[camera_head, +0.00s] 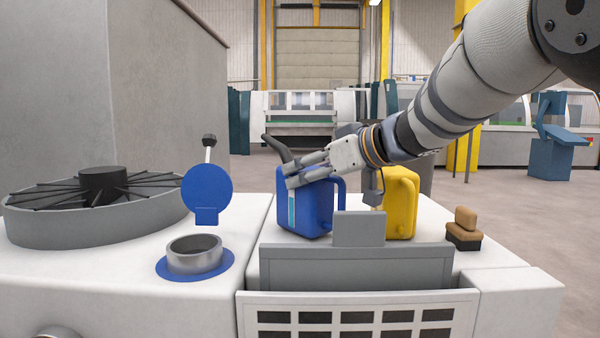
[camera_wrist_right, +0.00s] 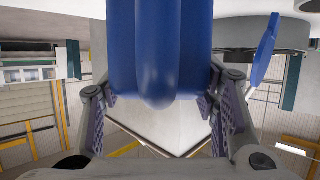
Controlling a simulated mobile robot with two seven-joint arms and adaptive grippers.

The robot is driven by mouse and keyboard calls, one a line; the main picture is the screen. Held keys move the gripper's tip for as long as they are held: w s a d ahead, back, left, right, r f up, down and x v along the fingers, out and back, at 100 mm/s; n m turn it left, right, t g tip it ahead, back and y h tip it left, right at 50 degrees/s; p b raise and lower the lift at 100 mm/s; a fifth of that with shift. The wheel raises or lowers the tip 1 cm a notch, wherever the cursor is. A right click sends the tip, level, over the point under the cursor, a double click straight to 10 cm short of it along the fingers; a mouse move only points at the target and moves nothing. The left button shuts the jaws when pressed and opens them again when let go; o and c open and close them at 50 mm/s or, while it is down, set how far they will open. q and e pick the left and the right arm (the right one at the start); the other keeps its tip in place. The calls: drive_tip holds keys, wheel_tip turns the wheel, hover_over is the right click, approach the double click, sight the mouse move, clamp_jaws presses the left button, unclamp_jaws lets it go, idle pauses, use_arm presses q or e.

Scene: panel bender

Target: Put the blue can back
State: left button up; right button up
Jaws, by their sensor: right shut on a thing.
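The blue can (camera_head: 305,212) stands upright on the white machine top, behind the grey upright panel and left of the yellow can. It has a dark spout at its top left and a handle on its right. My right gripper (camera_head: 308,172) reaches in from the right and is shut on the blue can near its top. In the right wrist view the blue can (camera_wrist_right: 160,50) fills the space between the two fingers (camera_wrist_right: 160,110). I cannot tell whether the can's base touches the surface. My left gripper is not in view.
A yellow can (camera_head: 402,203) stands close to the right. A brush-like block (camera_head: 465,228) lies farther right. An open filler neck (camera_head: 195,254) with a raised blue lid (camera_head: 207,188) is at the left, beside a round grey fan housing (camera_head: 95,215). The grey panel (camera_head: 355,268) stands in front.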

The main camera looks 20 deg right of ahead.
drive_tip(key=shift+w+d+f, duration=0.1)
drive_tip(key=shift+w+f, duration=0.05)
drive_tip(key=shift+w, duration=0.1)
drive_tip(key=o, duration=1.5)
drive_tip(key=shift+o, duration=0.3)
drive_tip(key=shift+s, duration=0.15)
drive_tip(key=v, duration=1.2)
